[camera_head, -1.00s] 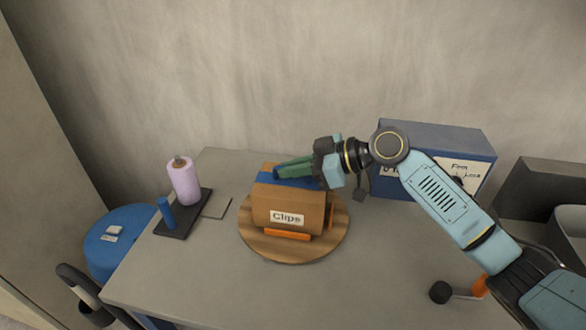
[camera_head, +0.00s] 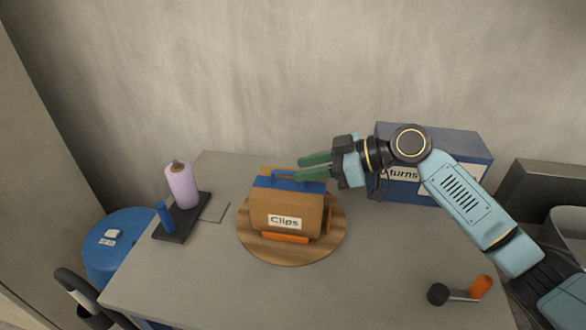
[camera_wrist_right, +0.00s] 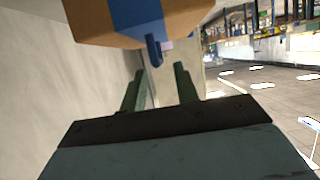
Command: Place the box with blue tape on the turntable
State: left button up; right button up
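The brown box (camera_head: 287,205) with a "Clips" label has blue tape (camera_head: 268,182) across its top and a blue handle. It stands upright on the round wooden turntable (camera_head: 268,254). My right gripper (camera_head: 301,168) is open and empty, with green fingers just right of and behind the handle, apart from it as far as I can see. In the right wrist view the box (camera_wrist_right: 190,18) is at the top, and the fingers (camera_wrist_right: 158,80) are spread with nothing between them. My left gripper is not in view.
A blue box (camera_head: 440,160) stands behind my right arm. A black and orange crank (camera_head: 462,292) lies front right. The front middle of the table is clear.

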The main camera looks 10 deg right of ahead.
jog(key=v, duration=0.8)
jog(key=shift+p, duration=0.3)
